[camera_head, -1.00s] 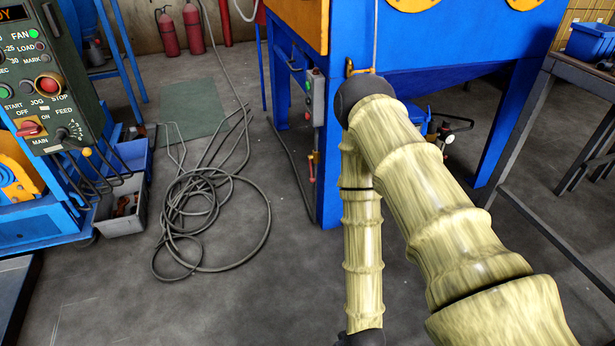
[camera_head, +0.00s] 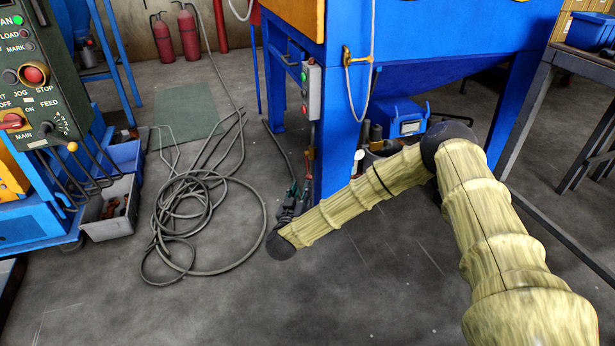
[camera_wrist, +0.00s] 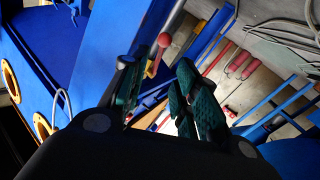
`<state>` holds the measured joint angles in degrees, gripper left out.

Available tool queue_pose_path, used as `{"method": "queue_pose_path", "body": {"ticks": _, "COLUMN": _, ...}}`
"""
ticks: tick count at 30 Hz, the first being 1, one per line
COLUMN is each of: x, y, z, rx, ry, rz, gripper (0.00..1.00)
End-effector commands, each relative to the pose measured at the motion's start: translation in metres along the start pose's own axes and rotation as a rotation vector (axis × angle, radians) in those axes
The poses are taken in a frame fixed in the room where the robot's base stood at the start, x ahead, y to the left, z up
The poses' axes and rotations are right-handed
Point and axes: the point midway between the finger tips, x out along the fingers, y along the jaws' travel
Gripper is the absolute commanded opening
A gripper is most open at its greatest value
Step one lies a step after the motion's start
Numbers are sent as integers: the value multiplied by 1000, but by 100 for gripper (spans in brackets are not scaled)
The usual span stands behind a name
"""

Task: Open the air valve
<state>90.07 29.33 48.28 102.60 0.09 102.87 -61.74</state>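The air valve's lever, a red ball knob (camera_wrist: 164,40) on a red stem, shows in the wrist view between and beyond my fingertips. In the head view, the valve's brass-coloured fitting (camera_head: 310,153) is on the pipe along the front leg of the blue cabinet; the lever is too small there to make out clearly. My gripper (camera_wrist: 156,82) has its dark green fingers apart, with the lever seen in the gap. I cannot tell whether a finger touches it. In the head view my gripper (camera_head: 292,200) is low beside the cabinet leg, partly hidden by my wrist.
The blue cabinet (camera_head: 425,45) rises behind my arm. A control box (camera_head: 311,92) is fixed above the valve. Coiled black hose (camera_head: 190,215) lies on the floor to the left. A dark table (camera_head: 530,110) stands at right. Red extinguishers (camera_head: 163,38) stand at the back wall.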

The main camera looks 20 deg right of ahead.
Motion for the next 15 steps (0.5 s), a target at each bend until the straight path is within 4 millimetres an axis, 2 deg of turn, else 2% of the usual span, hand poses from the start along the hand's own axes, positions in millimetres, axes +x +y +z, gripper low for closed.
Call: {"method": "queue_pose_path", "body": {"ticks": 15, "x": 77, "y": -1, "z": 5, "rx": 2, "ry": -1, "rz": -2, "gripper": 30}}
